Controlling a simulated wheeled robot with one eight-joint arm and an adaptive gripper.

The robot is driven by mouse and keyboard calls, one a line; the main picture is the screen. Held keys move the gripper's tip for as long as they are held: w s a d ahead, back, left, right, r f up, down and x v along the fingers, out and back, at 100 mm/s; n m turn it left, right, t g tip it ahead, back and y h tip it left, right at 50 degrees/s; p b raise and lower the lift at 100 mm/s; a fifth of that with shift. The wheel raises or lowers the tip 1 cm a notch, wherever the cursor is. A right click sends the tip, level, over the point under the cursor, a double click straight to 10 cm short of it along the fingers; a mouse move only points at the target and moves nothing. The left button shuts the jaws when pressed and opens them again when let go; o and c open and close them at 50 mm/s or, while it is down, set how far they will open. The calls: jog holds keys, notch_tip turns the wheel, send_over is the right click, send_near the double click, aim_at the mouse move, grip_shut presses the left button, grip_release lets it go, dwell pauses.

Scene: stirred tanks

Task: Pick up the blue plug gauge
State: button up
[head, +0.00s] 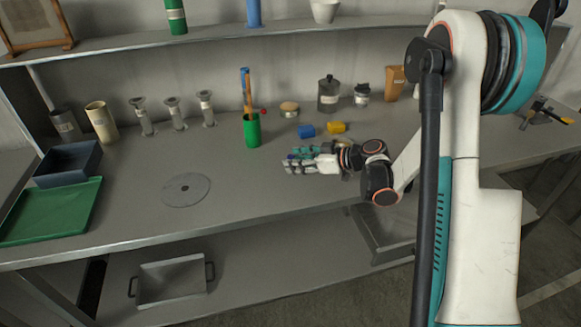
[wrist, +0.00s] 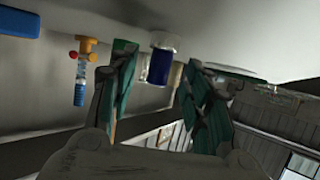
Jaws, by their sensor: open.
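The blue plug gauge (wrist: 160,66) shows in the wrist view as a short dark blue cylinder with pale, shiny ends. It appears between the two green-padded fingers of my gripper (wrist: 158,92), with space visible on both sides. The fingers are apart and I see no contact with it. In the head view my gripper (head: 298,163) is low over the middle of the bench, pointing left. Only a small bluish spot shows at its fingers there, and the gauge is mostly hidden.
A grey disc (head: 186,189) lies farther left. The bench front between disc and gripper is clear.

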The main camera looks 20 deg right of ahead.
jog(key=x, duration=0.2)
jog(key=shift+w+a+f+b, duration=0.15)
jog(key=shift+w+a+b, duration=0.05)
jog(key=shift+w+b, duration=0.15)
grip_shut()
